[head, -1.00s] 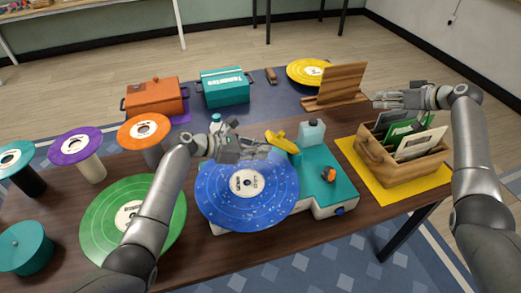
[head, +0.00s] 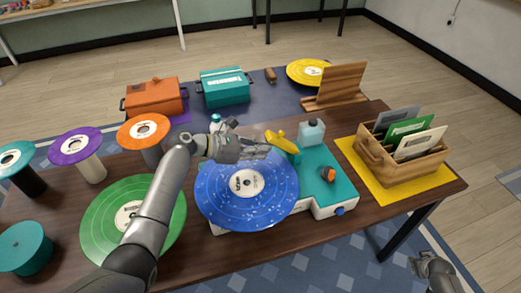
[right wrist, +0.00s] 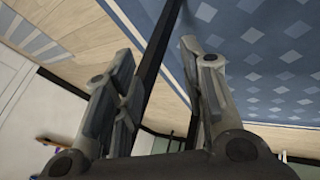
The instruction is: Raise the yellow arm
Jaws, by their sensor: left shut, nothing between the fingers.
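The yellow arm (head: 276,138) sits at the back of the teal and white record player (head: 318,165), behind a blue speckled record (head: 247,207) on its platter. My left gripper (head: 266,152) is shut and empty, just left of and in front of the yellow arm, over the record's back edge. I cannot tell whether its fingertips touch the arm. The gripper hides part of the arm's surroundings. My right gripper (right wrist: 158,75) is open and empty in the right wrist view, off the table's front right, over the floor.
A green record (head: 105,212) lies at left. A wooden record crate (head: 400,174) stands on a yellow mat (head: 378,193) at right. Orange (head: 155,99) and teal boxes (head: 223,90) stand at the back.

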